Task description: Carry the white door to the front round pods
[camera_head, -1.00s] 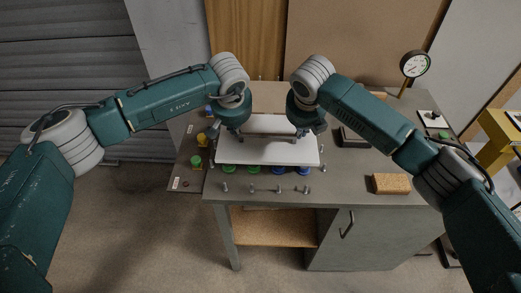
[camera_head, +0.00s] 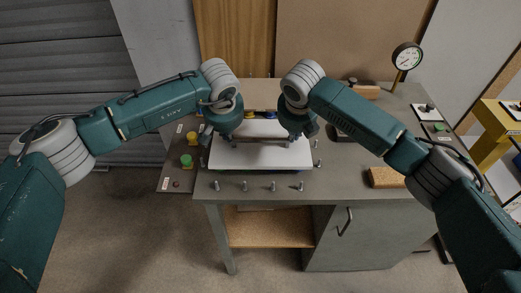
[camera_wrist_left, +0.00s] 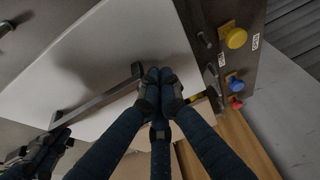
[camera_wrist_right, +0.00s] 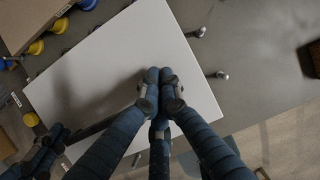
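The white door (camera_head: 260,155) is a flat panel lying level over the front part of the bench top, with a grey bar handle (camera_wrist_left: 97,102) on its upper face. My left gripper (camera_head: 232,141) is shut at one end of the handle. My right gripper (camera_head: 294,138) is shut at the other end; its fingers hide most of the bar in the right wrist view (camera_wrist_right: 158,76). The front round pods are hidden under the door. I cannot tell whether the door touches them. Blue and yellow rear pods (camera_wrist_right: 35,48) show beyond its back edge.
Several upright metal pins (camera_head: 244,186) stand along the bench's front edge. A side board (camera_head: 174,178) with coloured knobs is at left. A cork block (camera_head: 386,177) lies at right, a dial gauge (camera_head: 407,57) stands behind.

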